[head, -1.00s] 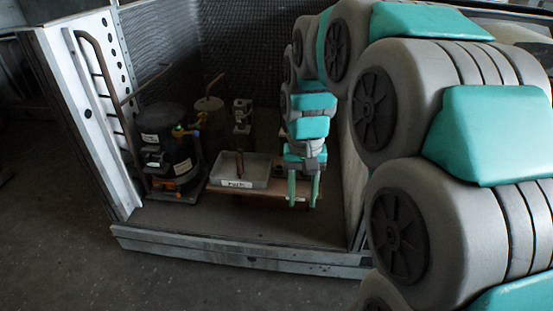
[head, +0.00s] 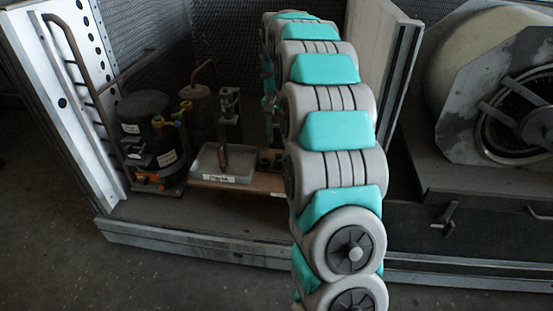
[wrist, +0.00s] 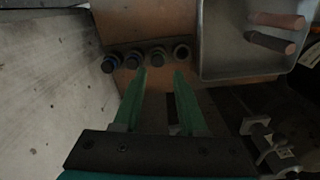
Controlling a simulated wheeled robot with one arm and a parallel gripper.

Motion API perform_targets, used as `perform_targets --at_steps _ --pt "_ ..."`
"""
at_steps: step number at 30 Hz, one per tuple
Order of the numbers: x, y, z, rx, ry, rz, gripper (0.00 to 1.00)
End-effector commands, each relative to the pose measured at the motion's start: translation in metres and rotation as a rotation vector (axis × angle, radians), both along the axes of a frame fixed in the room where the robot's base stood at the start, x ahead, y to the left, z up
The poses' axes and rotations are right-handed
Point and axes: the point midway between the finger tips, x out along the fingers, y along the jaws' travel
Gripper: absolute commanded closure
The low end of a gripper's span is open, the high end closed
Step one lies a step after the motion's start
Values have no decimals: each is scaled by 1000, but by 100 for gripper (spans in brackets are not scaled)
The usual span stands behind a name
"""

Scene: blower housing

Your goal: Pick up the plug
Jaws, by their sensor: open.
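Several short dark round pieces stand in a row on a brown board (wrist: 150,25) in the wrist view. The left one (wrist: 109,64), the middle one (wrist: 133,59) and the right one (wrist: 158,56) look like plugs with dark tops and coloured rims. At the row's right end is a ring-shaped piece (wrist: 182,52) with a light rim. I cannot tell which piece is the task's plug. My gripper (wrist: 161,74) is open and empty, its green fingertips just short of the two right-hand pieces.
A grey tray (head: 205,163) with copper-coloured rods stands on the board (head: 240,184), right of the row in the wrist view. A dark compressor (head: 150,130) stands left in the metal housing. A pale wall (wrist: 45,90) runs along the wrist view's left side.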

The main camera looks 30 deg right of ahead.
Motion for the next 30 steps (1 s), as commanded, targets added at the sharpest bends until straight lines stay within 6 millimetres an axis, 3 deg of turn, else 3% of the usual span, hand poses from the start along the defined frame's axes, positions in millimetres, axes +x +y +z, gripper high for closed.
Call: perform_targets --at_steps 8,15,23,30 --pt "-1 -1 -23 0 0 1 59" --pt "-3 -2 -58 2 4 1 59" --pt "-2 -3 -64 1 1 1 59" --pt "-2 -3 -63 1 1 1 84"
